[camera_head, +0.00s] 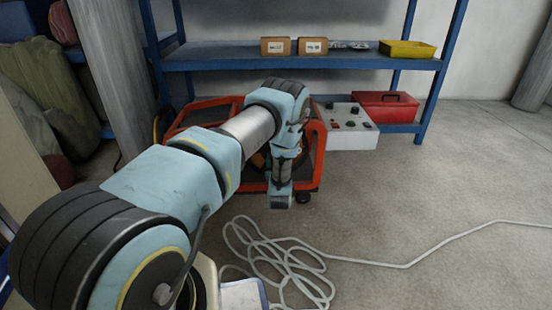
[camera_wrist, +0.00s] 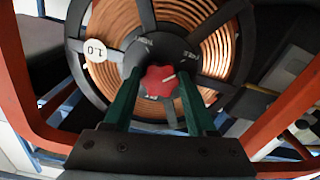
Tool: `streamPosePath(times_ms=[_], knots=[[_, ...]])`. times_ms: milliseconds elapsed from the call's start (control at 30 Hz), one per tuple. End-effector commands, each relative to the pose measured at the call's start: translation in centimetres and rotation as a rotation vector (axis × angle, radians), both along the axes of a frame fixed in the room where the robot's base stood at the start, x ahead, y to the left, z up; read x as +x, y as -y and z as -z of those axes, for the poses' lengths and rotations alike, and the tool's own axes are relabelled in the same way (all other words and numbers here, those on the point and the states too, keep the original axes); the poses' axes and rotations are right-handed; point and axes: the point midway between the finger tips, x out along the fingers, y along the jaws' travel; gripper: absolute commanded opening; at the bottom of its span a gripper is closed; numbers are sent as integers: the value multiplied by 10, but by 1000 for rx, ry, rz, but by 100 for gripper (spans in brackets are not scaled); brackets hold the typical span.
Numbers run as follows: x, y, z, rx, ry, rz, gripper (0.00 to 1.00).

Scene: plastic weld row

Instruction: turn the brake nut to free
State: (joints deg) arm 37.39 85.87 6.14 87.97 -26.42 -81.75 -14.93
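The brake nut is a red lobed knob (camera_wrist: 160,80) with a white pointer mark, at the hub of a black-spoked reel (camera_wrist: 104,97) wound with copper-coloured wire. Small white lettering surrounds the knob on the black hub; one word at the upper right seems to read FREE. My gripper (camera_wrist: 160,74) has its two green fingers on either side of the knob. Whether they touch it is not clear. In the head view my arm hides the knob and most of the reel.
An orange-red frame (camera_head: 314,150) surrounds the reel. A grey control box (camera_head: 350,140) and a red toolbox (camera_head: 386,108) stand right of it. A blue shelf (camera_head: 230,60) is behind, bearing cartons and a yellow bin (camera_head: 407,50). A pale cable (camera_head: 400,265) lies coiled on the open floor.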

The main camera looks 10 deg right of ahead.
Motion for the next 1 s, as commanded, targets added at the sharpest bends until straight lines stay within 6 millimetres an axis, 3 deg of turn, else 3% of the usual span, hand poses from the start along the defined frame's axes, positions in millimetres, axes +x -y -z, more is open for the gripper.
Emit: streamPosePath(times_ms=[33, 233, 567, 667, 1000], knots=[[-1, 1, 1, -1, -2, 1, 62], [0, 0, 0, 0, -1, 0, 85], [-3, -1, 0, 1, -1, 0, 86], [-14, -2, -1, 3, -3, 1, 86], [-79, -14, -1, 4, -3, 1, 86]])
